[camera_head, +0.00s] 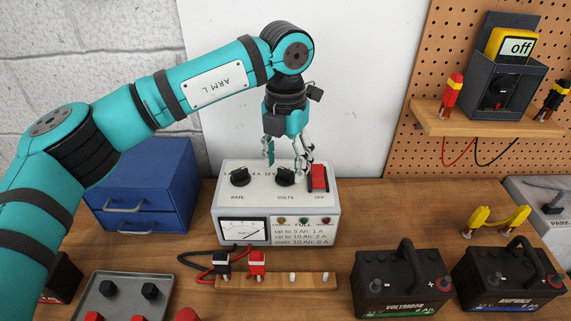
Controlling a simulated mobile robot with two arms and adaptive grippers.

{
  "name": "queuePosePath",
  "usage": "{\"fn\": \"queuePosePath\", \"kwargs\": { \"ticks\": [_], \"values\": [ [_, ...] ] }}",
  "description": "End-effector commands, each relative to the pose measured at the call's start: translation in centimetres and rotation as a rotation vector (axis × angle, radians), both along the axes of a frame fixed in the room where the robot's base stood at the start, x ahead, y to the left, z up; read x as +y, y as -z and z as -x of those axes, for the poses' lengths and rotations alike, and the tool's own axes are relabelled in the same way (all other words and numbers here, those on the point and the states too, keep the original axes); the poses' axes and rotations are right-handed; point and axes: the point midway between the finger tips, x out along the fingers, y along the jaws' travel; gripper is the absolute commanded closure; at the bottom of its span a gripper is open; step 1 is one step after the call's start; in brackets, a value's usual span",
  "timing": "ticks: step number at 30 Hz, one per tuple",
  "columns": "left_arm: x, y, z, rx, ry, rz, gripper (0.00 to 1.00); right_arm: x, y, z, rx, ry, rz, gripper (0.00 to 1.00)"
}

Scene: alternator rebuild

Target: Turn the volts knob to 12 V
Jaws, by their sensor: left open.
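The charger (226,209) is a white box with a meter and a rate chart on its front. On its top are a black rate knob (240,177), the black volts knob (285,176) and a red switch (318,177). My left gripper (286,164) points down just above the volts knob, with its fingers apart and nothing between them. The fingertips are close to the knob, and I cannot tell whether they touch it. The volts markings are partly hidden behind the fingers, so the knob's setting is unclear. My right gripper is out of view.
Two black batteries (400,283) (506,277) stand at the front right. A wooden strip (310,281) holds black and red clamps (257,262). A blue drawer box (143,182) is at the left. A shelf (480,122) with a yellow meter (508,46) hangs at the right.

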Motion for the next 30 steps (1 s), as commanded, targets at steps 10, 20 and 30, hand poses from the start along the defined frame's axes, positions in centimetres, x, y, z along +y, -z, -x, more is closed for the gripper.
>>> {"fn": "queuePosePath", "kwargs": {
  "ticks": [10, 20, 30],
  "values": [
    [0.0, -7.4, -0.1, -0.005, -0.002, 0.002, 0.44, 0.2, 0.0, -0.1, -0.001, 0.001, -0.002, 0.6],
    [0.0, -10.6, 0.0, -0.001, -0.001, 0.0, 0.44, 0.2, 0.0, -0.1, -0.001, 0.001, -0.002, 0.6],
    [0.0, -11.1, 0.0, -0.001, -0.001, 0.0, 0.44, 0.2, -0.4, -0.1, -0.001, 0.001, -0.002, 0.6]
  ]
}}
